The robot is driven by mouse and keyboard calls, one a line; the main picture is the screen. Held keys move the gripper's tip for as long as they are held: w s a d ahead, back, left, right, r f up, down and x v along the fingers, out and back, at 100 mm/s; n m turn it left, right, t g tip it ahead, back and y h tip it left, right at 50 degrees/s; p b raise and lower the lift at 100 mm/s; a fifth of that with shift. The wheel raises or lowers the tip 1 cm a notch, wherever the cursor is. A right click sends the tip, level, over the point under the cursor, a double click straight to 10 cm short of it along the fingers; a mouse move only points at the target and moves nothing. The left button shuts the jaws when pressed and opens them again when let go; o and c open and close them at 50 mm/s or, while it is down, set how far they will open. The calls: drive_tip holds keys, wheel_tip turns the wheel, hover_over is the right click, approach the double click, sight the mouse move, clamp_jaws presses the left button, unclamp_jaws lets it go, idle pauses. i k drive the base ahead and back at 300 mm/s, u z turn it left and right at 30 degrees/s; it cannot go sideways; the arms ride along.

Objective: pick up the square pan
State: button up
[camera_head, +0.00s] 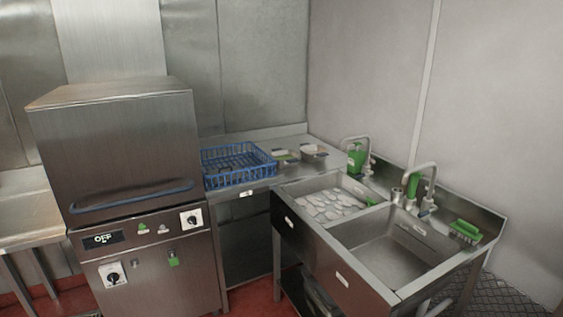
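I cannot pick out the square pan with certainty. A small metal box-shaped container (313,151) stands on the steel counter right of the blue rack, near the back wall. Another small item with a green part (285,156) lies just left of it. Both are too small to tell clearly. A dark shape (318,296) shows partly on the shelf under the sink, mostly hidden by the sink front. My gripper is not in view.
A steel dishwasher (130,190) with a blue handle stands at left. A blue rack (228,178) sits on the counter (245,190). The double sink (392,262) has several pale plates in its left basin and a green brush (464,231) on its right ledge. Red floor shows in front.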

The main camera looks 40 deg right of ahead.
sight(287, 157)
drive_tip(key=z, duration=0.1)
drive_tip(key=i, duration=0.9)
drive_tip(key=u, duration=0.05)
